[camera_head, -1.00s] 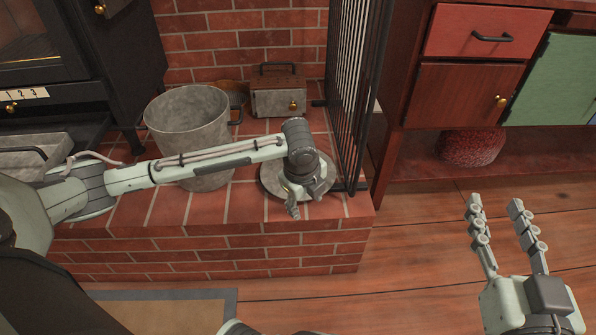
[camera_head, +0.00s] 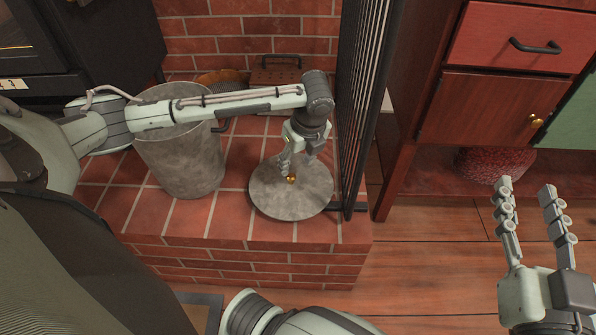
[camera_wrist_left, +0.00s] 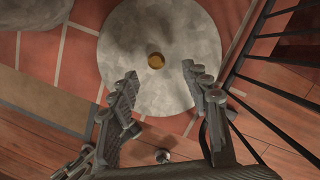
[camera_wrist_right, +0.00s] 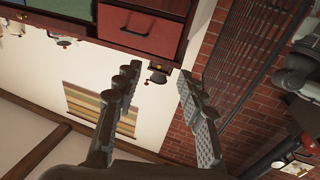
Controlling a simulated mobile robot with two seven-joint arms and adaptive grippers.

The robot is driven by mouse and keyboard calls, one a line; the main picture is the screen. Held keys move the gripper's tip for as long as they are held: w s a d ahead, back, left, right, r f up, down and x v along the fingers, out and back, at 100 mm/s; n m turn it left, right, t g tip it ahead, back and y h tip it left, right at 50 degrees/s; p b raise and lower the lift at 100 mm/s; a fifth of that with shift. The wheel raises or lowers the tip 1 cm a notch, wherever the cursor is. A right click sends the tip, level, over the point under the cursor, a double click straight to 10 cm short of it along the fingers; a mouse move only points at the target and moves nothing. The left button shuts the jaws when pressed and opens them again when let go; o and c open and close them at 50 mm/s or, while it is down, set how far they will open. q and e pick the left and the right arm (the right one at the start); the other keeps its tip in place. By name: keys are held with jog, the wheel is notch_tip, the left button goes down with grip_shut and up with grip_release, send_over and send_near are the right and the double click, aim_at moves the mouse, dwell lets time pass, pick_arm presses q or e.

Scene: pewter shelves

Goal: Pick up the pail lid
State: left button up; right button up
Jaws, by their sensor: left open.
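The pail lid (camera_head: 305,197) is a round grey metal disc with a small brass knob (camera_head: 291,180). It lies flat on the brick hearth, right of the grey metal pail (camera_head: 185,165). My left gripper (camera_head: 290,165) hangs over the lid, close above the knob. In the left wrist view its two fingers (camera_wrist_left: 157,80) are apart, and the lid (camera_wrist_left: 195,35) and knob (camera_wrist_left: 156,61) show beyond and between the fingertips. My right gripper (camera_head: 527,187) is open and empty, over the wooden floor at the right; its spread fingers also show in the right wrist view (camera_wrist_right: 155,80).
A black barred fire screen (camera_head: 365,110) stands close to the right of the lid. A metal box (camera_head: 275,72) sits behind my left forearm. The red cabinet (camera_head: 515,45) is at the right. The hearth's front edge (camera_head: 230,240) lies just before the lid.

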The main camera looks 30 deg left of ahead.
aim_at(292, 176)
pick_arm(q)
jog(key=shift+s+a+f, duration=0.1)
jog(key=shift+a+f, duration=0.05)
jog(key=shift+f, duration=0.3)
jog(key=shift+s+a+f, duration=0.1)
jog(key=shift+f, duration=0.35)
jog(key=b+x, duration=0.1)
jog(key=x, duration=0.3)
jog(key=shift+s+b, duration=0.1)
jog(key=shift+b, duration=0.3)
jog(key=shift+a+f, duration=0.1)
jog(key=shift+f, duration=0.3)
pick_arm(e)
notch_tip(292, 176, up, 8)
jog(key=s+a+t+y, duration=0.1)
jog(key=s+t, duration=0.1)
jog(key=t, duration=0.2)
jog(key=shift+s+t+y, duration=0.35)
jog(key=shift+t+y, duration=0.05)
pick_arm(q)
jog(key=shift+c, duration=0.5)
pick_arm(e)
jog(key=shift+a, duration=0.1)
pick_arm(q)
grip_shut()
